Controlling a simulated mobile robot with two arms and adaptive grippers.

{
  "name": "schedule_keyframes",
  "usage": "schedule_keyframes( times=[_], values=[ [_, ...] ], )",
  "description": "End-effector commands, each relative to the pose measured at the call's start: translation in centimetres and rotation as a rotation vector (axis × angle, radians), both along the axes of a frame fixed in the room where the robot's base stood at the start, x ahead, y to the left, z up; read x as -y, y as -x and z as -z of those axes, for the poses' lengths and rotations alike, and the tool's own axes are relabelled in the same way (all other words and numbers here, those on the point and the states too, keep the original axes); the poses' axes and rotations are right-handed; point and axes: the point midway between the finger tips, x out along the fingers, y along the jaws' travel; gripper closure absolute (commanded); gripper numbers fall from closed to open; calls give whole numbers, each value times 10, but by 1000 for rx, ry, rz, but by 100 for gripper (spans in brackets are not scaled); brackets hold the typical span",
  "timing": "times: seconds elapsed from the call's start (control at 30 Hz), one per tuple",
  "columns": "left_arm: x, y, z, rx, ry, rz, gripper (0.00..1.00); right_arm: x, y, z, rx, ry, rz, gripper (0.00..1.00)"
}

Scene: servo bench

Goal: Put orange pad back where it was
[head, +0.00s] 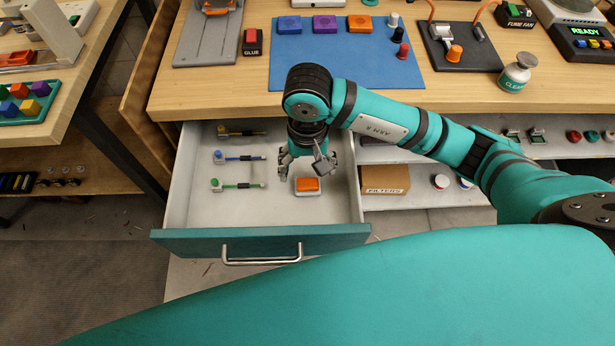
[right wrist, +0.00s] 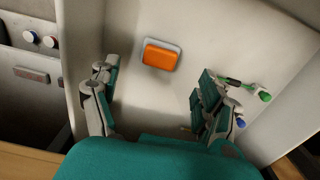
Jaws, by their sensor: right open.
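An orange pad (head: 307,185) with a pale base lies on the floor of the open drawer (head: 260,243), toward its right side. It also shows in the right wrist view (right wrist: 160,57), beyond and between my fingers. My right gripper (head: 303,168) reaches down into the drawer just behind the pad. It is open and empty, its fingers apart from the pad. A similar orange block (head: 359,24) sits on the blue mat (head: 340,70) on the bench, to the right of a purple block (head: 325,24) and a blue block (head: 289,25). My left gripper is not in view.
Several bar-shaped tools, one with a green end (head: 215,184) and one with a blue end (head: 219,156), lie at the drawer's left. A cardboard filters box (head: 385,180) stands on the shelf to the right. The drawer's front middle is clear.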

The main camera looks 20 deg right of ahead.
Motion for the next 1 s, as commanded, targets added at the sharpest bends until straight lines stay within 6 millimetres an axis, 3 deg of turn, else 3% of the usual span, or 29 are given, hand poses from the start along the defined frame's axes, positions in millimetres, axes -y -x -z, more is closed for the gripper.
schedule_keyframes(
  times=[0.1,0.3,0.9,1.0],
  values=[
    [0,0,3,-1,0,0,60,0,-1,-22,5,-1,-1,22],
    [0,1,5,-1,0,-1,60,0,-1,-43,1,-1,0,22],
    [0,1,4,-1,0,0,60,0,0,-46,-1,0,1,22],
    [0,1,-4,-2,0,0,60,0,0,-55,-1,-1,1,22]
  ],
)
